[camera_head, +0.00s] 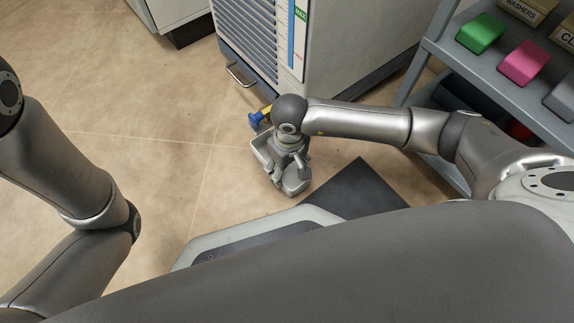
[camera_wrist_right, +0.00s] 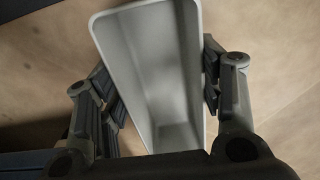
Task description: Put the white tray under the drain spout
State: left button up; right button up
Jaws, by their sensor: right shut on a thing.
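The white tray (camera_wrist_right: 150,60) is a deep, narrow, empty box with its open side facing the right wrist camera. My right gripper (camera_wrist_right: 158,92) is shut on the tray, with fingers on both long sides. In the head view my right gripper (camera_head: 285,160) is in front of the cabinet and partly hides the tray (camera_head: 260,153). My left gripper is out of view.
The large cabinet (camera_head: 345,40) has a blue louvred front and a metal handle (camera_head: 240,75). A grey shelf rack (camera_head: 500,90) with coloured bins stands at the right. A dark mat (camera_head: 360,190) lies on the floor. The tiled floor (camera_head: 130,90) at left is clear.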

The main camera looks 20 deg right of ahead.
aim_at(288, 174)
jog(key=shift+f, duration=0.15)
jog(key=o, duration=0.7)
jog(key=shift+w, duration=0.15)
jog(key=o, duration=0.4)
jog(key=shift+w, duration=0.15)
jog(key=shift+o, duration=0.2)
jog(key=shift+w+d, duration=0.1)
notch_tip(288, 174, up, 12)
jog(key=p, duration=0.8)
jog(key=shift+d+p, duration=0.15)
jog(key=shift+p, duration=0.25)
